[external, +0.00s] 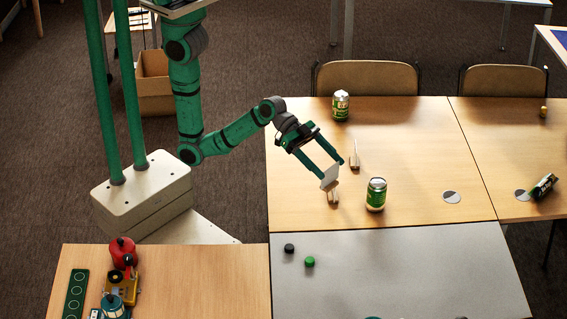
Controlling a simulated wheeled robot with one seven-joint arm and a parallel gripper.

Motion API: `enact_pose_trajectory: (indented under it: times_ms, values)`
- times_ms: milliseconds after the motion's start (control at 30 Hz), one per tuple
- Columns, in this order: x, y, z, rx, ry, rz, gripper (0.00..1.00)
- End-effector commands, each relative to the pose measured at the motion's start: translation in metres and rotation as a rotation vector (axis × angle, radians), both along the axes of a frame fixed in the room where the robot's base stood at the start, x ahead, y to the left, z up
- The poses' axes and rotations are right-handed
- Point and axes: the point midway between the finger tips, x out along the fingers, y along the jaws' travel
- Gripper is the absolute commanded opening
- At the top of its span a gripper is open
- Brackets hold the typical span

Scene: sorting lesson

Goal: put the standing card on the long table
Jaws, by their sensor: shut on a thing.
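My gripper (331,171) is shut on a standing card (330,180), a pale card in a small wooden foot. The gripper reaches down from the upper left, and its fingers cover part of the card. The card is over the near part of the long wooden table (410,150). I cannot tell whether its foot touches the tabletop. A second, thin standing card (354,156) stands upright on the table a little behind and to the right of my gripper.
A green can (376,195) stands close right of the held card; another can (341,105) is at the back. Grey discs (452,197) lie farther right. A grey-topped table (400,270) adjoins in front, with black and green pieces (309,262). Chairs stand behind.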

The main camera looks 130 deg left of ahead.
Motion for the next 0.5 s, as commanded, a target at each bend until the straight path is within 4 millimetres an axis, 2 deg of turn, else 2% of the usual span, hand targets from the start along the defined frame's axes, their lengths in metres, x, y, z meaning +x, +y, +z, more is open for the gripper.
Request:
enact_pose_trajectory:
  times_ms: [33, 233, 500]
  values:
    - [0.005, -0.025, 0.000, 0.001, 0.000, -0.044, 0.33]
    - [0.012, -0.111, 0.000, 0.001, -0.001, -0.184, 0.33]
    - [-0.001, -0.226, 0.002, 0.000, -0.004, -0.378, 0.33]
